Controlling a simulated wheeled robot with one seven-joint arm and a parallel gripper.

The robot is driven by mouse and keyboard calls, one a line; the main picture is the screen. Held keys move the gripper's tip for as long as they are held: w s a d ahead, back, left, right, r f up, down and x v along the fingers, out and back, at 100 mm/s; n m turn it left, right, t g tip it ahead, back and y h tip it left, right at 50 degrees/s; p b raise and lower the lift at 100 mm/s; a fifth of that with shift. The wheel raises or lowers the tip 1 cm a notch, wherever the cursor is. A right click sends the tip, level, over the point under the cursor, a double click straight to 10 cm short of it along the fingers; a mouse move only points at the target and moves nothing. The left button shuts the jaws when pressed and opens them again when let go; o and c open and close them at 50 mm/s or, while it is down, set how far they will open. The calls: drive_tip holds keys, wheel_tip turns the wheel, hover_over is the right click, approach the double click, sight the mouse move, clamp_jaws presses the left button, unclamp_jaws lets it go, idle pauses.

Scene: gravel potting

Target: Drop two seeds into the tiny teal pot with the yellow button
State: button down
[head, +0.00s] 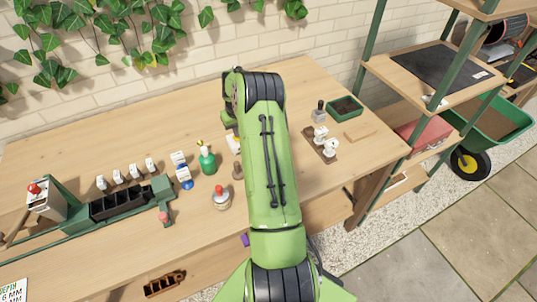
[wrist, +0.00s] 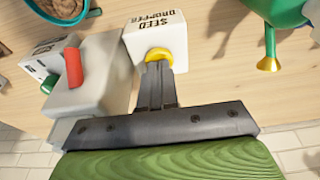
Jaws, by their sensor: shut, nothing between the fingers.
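In the wrist view, a white box lettered "SEED DROPPER" (wrist: 160,30) has a yellow button (wrist: 158,53) on its near side. My gripper (wrist: 158,66) is shut and empty, with its fingertips at the button. I cannot tell whether the button is pressed in. No seeds can be made out. In the head view my arm hides the gripper, and only a white and yellow part (head: 235,143) shows beside it.
A pale device with a red lever (wrist: 73,66) stands close left of the fingers. A green vessel with a yellow spout (wrist: 268,64) is at the upper right. In the head view, a green bottle (head: 207,161) and a red-topped jar (head: 220,199) stand left of my arm.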

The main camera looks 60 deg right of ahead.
drive_tip(key=shift+r, duration=0.1)
drive_tip(key=shift+r+p, duration=0.8)
drive_tip(key=shift+r, duration=0.35)
drive_tip(key=shift+f, duration=0.1)
drive_tip(key=shift+f+b, duration=0.95)
drive_tip(key=shift+f, duration=0.2)
drive_tip(key=shift+r+p, duration=0.8)
drive_tip(key=shift+r, duration=0.45)
drive_tip(key=shift+r+p, duration=1.7)
drive_tip(key=shift+r, duration=0.85)
